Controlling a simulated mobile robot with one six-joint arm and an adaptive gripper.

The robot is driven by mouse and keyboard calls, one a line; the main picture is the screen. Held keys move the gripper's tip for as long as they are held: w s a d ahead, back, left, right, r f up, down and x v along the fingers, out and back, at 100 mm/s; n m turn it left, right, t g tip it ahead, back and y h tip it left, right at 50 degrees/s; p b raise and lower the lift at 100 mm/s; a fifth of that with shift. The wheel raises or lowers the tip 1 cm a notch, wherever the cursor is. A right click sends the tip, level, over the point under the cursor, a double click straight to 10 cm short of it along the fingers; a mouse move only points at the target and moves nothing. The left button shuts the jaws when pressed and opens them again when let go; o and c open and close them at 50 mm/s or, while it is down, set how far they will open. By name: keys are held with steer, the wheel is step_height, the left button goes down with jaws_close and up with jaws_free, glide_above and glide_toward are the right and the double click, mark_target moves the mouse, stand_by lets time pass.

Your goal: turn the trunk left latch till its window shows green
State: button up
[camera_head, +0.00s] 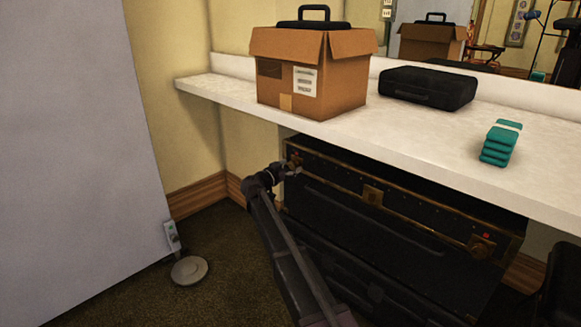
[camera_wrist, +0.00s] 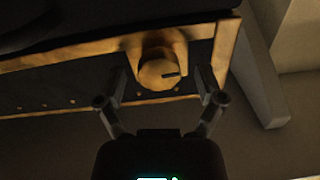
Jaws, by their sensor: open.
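The black trunk (camera_head: 400,215) with brass trim stands under the counter. Its left latch (camera_wrist: 157,72) is a round brass knob with a dark slot on a brass plate. In the head view the small window (camera_head: 296,153) above this latch looks red; I cannot make it out in the wrist view. My gripper (camera_head: 288,171) is at the trunk's upper left front corner and partly covers the latch in the head view. In the wrist view my gripper (camera_wrist: 158,84) is open, one finger on each side of the knob; I cannot tell whether they touch it.
The trunk's right latch (camera_head: 481,246) also shows a red window, and a brass lock plate (camera_head: 372,195) sits between. The white counter (camera_head: 420,125) overhangs the trunk closely. It carries a cardboard box (camera_head: 318,80), a black case (camera_head: 428,88) and teal blocks (camera_head: 498,145).

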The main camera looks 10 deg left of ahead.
steer(key=shift+w+d, duration=0.1)
steer(key=shift+w, duration=0.05)
steer(key=c, duration=1.2)
steer(key=shift+o, duration=0.2)
steer(key=shift+a, duration=0.2)
steer(key=shift+d, duration=0.1)
